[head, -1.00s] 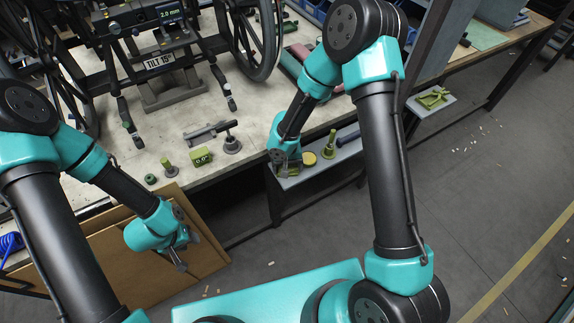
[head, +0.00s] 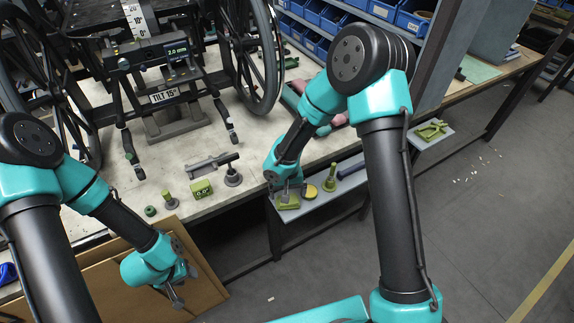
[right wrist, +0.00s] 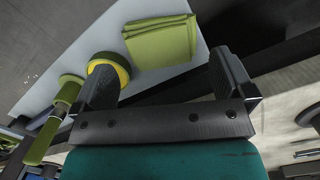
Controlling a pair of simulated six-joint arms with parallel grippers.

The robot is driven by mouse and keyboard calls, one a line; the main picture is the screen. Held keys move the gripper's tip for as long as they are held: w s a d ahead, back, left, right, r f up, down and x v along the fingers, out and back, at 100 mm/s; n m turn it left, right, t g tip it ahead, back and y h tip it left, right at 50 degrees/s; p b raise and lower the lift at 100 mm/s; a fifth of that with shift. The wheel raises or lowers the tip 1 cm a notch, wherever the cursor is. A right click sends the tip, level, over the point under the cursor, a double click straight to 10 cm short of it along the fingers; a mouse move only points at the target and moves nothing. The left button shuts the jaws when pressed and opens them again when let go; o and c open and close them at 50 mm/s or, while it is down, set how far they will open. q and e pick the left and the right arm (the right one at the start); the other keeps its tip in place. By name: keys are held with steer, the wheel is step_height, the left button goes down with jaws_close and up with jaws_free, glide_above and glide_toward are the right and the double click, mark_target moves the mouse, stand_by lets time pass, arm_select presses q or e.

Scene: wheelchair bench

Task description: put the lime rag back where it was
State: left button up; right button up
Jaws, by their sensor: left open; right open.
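The lime rag (right wrist: 160,42) is a folded green pad lying on the grey shelf in the right wrist view. It also shows in the head view (head: 287,203) below my right gripper (head: 289,188), which covers part of it. In the right wrist view my right gripper (right wrist: 164,65) is open, with its two fingers apart and nothing between them; the rag lies just beyond the fingertips. My left gripper (head: 179,291) is open and empty, low at the left over the cardboard.
On the grey shelf (head: 350,183), a yellow disc (head: 311,191) and a green knobbed part (head: 330,179) stand beside the rag. The bench (head: 150,185) holds a wheelchair and small parts near its front edge. A green item (head: 433,130) lies on another shelf at right.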

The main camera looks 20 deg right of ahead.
step_height(320, 180, up, 13)
steer(key=w, duration=0.1)
steer(key=shift+w+r, duration=0.15)
steer(key=shift+w, duration=0.05)
stand_by(0.5)
steer(key=s+d+f+t+y, duration=0.1)
steer(key=s+d+f, duration=0.2)
steer(key=s+f, duration=0.6)
steer(key=s+d+f+t+y, duration=0.1)
steer(key=s+d+f, duration=0.3)
steer(key=s+f, duration=0.5)
step_height(320, 180, down, 5)
steer(key=shift+d+r+y, duration=0.1)
steer(key=shift+d+y, duration=0.2)
steer(key=shift+y, duration=0.5)
